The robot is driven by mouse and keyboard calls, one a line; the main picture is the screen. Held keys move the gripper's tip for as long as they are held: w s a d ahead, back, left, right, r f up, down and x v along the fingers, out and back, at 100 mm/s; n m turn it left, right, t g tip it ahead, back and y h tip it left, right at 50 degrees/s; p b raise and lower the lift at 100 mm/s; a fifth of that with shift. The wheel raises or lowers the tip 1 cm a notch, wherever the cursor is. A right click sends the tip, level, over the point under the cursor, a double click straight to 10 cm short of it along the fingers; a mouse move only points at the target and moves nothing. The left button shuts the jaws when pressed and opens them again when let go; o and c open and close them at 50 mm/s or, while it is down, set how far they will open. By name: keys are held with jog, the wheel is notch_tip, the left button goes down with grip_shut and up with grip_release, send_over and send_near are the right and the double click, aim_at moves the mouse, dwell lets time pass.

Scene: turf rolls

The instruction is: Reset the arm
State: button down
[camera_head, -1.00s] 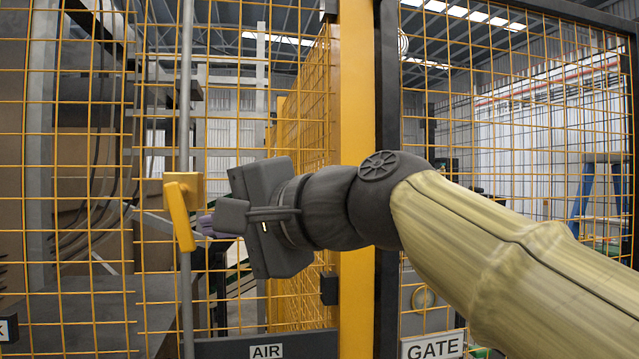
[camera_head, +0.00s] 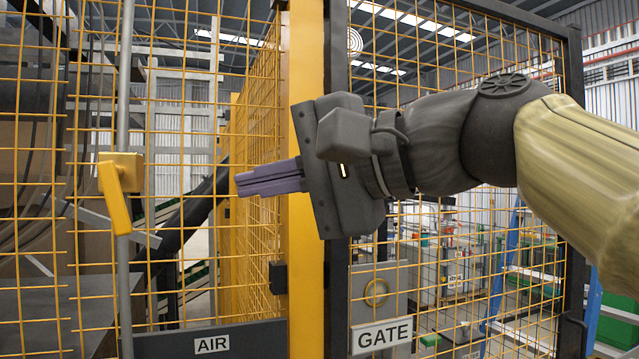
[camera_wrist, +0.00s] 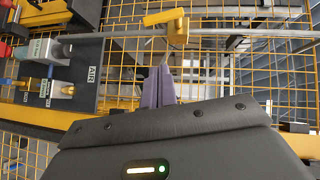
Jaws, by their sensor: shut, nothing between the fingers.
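My gripper (camera_head: 240,184) is at the middle of the head view, with its purple fingers pointing left and closed together with nothing between them. It is in front of the yellow fence post, near the mesh. In the wrist view the closed fingers (camera_wrist: 158,75) point up, toward the yellow lever handle (camera_wrist: 166,18) on a grey pipe. In the head view that yellow lever handle (camera_head: 117,195) is to the left of the fingers, with a clear gap between them.
A yellow post (camera_head: 309,290) and yellow mesh stand behind the gripper. An AIR panel (camera_head: 211,345) and a GATE sign (camera_head: 382,336) are low in front. The wrist view shows the AIR panel (camera_wrist: 88,95) with fittings at left.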

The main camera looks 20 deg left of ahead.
jog(key=shift+s+a, duration=0.1)
jog(key=w+d+f+m+t+h+p, duration=0.2)
jog(key=w+d+f+t+h+p, duration=0.3)
jog(key=w+f, duration=0.6)
jog(key=w+d+f+m+h, duration=0.2)
jog(key=w+d+f+h, duration=0.2)
jog(key=w+d+f, duration=0.65)
jog(key=s+d+f+g+h+p, duration=0.1)
jog(key=s+d+f+h+p, duration=0.1)
jog(key=d+f, duration=0.5)
jog(key=s+d+f+h+p, duration=0.1)
jog(key=s+d+f+h, duration=0.15)
jog(key=f, duration=0.85)
jog(key=s+d+f+n+g+h+p, duration=0.2)
jog(key=s+d+f, duration=0.7)
jog(key=d, duration=0.1)
jog(key=shift+s+f+n+h, duration=0.25)
jog(key=shift+n+h, duration=0.05)
jog(key=shift+h, duration=0.05)
jog(key=shift+a, duration=0.1)
